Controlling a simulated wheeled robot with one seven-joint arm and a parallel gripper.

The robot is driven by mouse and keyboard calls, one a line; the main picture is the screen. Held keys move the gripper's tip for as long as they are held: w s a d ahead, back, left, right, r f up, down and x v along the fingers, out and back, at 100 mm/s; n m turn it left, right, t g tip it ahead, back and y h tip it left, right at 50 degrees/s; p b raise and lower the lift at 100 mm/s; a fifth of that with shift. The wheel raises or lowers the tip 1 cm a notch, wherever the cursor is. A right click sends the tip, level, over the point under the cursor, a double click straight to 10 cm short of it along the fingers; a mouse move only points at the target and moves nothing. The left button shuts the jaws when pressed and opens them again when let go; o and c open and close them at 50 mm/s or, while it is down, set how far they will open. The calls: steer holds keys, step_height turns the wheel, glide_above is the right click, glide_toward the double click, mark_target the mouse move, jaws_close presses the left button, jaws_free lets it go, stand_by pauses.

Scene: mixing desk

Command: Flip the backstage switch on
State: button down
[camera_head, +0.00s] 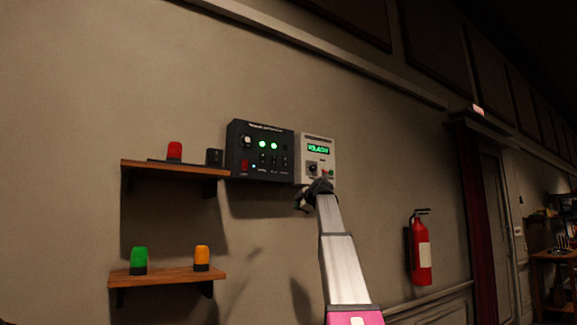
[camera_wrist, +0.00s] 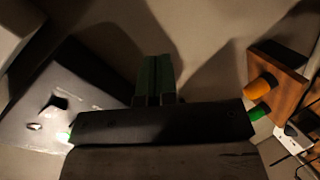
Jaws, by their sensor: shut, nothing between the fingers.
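A black control panel (camera_head: 261,138) is fixed to the wall, with two lit green lamps, a round knob, a red switch and several small dark switches. Its labels are too small to read, so I cannot tell which switch is the backstage one. My gripper (camera_head: 302,204) is just below and right of the panel, under the white box, apart from the switches. In the wrist view my gripper (camera_wrist: 157,66) is shut and empty, its fingers side by side. Part of a dark panel (camera_wrist: 88,82) shows there at left, tilted, with my gripper body hiding its lower right.
A white box (camera_head: 318,143) with a green display adjoins the panel. Left of it are two wooden shelves (camera_head: 178,169), with a red beacon (camera_head: 175,151) above, green (camera_head: 138,260) and orange (camera_head: 202,257) beacons below. A fire extinguisher (camera_head: 420,262) hangs at right.

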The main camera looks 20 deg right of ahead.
mark_target(286, 165)
steer(key=s+d+r+n+t, duration=0.1)
steer(key=s+r+n, duration=0.1)
steer(key=r, duration=0.9)
steer(key=s+r+n+t, duration=0.1)
steer(key=s+r+n, duration=0.1)
steer(key=r, duration=0.9)
steer(key=shift+s+d+y, duration=0.4)
steer(key=shift+s, duration=0.45)
steer(key=shift+w, duration=0.1)
steer(key=x, duration=1.4)
steer(key=shift+d+r, duration=0.1)
steer(key=shift+r, duration=0.05)
steer(key=shift+w, duration=0.2)
